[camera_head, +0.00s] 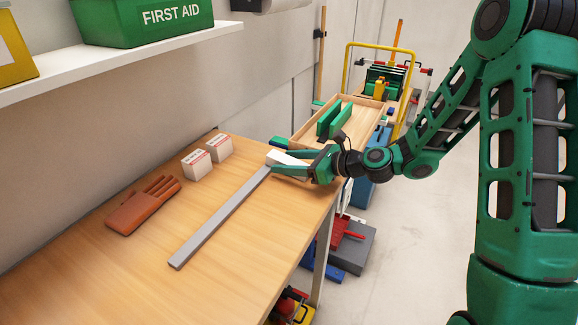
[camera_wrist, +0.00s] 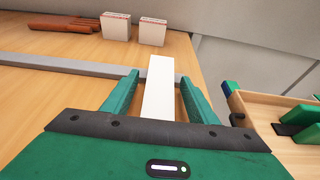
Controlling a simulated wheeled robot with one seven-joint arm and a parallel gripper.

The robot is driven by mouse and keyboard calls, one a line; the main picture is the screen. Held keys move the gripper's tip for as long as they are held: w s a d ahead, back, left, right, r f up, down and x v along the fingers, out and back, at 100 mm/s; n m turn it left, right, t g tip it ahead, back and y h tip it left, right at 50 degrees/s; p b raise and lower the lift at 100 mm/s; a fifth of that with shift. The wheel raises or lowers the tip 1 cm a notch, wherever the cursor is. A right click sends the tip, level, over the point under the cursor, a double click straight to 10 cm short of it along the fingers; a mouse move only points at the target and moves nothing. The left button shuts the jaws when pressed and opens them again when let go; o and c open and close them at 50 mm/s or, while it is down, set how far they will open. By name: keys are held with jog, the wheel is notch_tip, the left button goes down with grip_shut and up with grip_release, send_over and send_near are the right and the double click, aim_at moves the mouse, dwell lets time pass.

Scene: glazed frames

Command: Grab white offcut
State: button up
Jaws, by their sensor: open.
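The white offcut (camera_wrist: 159,88) is a pale rectangular block lying on the wooden table. In the wrist view it lies lengthwise between my two fingers, with its far end reaching past the fingertips. My gripper (camera_wrist: 160,84) is open, with a green finger on each side of the block and visible gaps beside it. In the head view my gripper (camera_head: 272,163) is low at the table's far right edge, and the white offcut (camera_head: 281,157) shows partly between the fingers. The near end of the block is hidden by the gripper body in the wrist view.
A long grey bar (camera_head: 220,216) lies on the table (camera_head: 130,270) close to the fingertips. A wooden tray (camera_head: 300,140) with green pieces stands beyond my gripper. The table's front is clear.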

jog(key=c, duration=1.2)
jog(key=shift+o, duration=0.2)
jog(key=shift+r, duration=0.15)
